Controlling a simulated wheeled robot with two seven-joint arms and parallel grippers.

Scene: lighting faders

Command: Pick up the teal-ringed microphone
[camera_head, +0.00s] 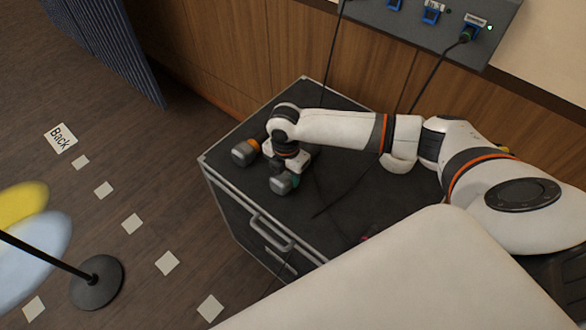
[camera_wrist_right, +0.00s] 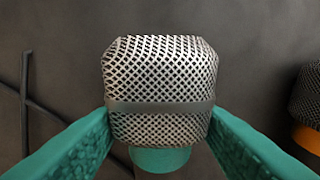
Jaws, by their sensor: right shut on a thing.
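The teal-ringed microphone (camera_head: 281,184) is at the top of the black case, under my right gripper (camera_head: 288,168). In the right wrist view its silver mesh head with a grey band (camera_wrist_right: 160,75) fills the middle, and its teal ring (camera_wrist_right: 160,158) shows below. My right gripper's teal fingers (camera_wrist_right: 160,125) are on both sides of the mesh head, shut on it. I cannot tell whether the microphone is clear of the case top. My left gripper is not in view.
An orange-ringed microphone (camera_head: 244,152) lies close by to the left. Cables (camera_head: 321,210) cross the case top (camera_head: 340,190), and a small magenta thing (camera_head: 364,238) shows near its front. A wall panel (camera_head: 450,25) with plugs is behind. A round-based stand (camera_head: 97,283) is on the floor.

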